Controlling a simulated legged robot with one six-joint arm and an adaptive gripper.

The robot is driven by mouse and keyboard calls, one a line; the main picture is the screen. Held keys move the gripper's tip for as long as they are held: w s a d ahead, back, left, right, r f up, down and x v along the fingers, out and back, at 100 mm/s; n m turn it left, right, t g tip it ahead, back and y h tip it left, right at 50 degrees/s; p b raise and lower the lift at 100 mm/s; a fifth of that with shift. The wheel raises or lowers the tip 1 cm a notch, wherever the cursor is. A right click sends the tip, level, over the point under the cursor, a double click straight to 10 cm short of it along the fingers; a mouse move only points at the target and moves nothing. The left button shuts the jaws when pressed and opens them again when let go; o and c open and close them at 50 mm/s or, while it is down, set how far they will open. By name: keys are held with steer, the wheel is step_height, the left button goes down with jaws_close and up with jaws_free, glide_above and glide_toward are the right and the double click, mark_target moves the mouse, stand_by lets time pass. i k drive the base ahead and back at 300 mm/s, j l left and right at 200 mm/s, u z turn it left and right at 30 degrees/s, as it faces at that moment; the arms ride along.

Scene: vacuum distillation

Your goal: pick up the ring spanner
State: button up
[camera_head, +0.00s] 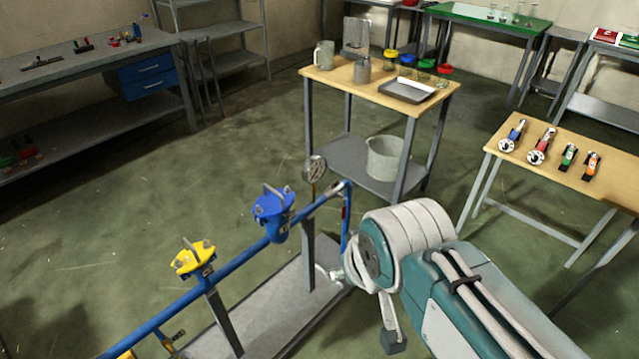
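I cannot make out a ring spanner for certain. Several small tools lie in a row on the wooden table at right: a blue one (513,134), a red one (542,146), a green one (568,156) and an orange one (592,165). The blue and red ones have round pale ends. My teal and white arm reaches in from the bottom right. Its end, with my gripper (345,272), is beside the blue pipe (232,262), left of and apart from that table. The fingers are too hidden to read, and I see nothing held.
The blue pipe carries a yellow valve (195,257) and a blue valve (272,208) over a grey base (262,305). A wooden trolley (330,72) behind holds a tray (407,90) and jars. A workbench (85,62) stands at left. The green floor between is mostly clear.

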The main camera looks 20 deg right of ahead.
mark_target(567, 160)
steer(key=z, duration=0.4)
steer(key=l+z, duration=0.1)
steer(key=z, duration=1.15)
steer(key=i+z, duration=0.1)
steer(key=z, duration=0.3)
steer(key=i, duration=2.75)
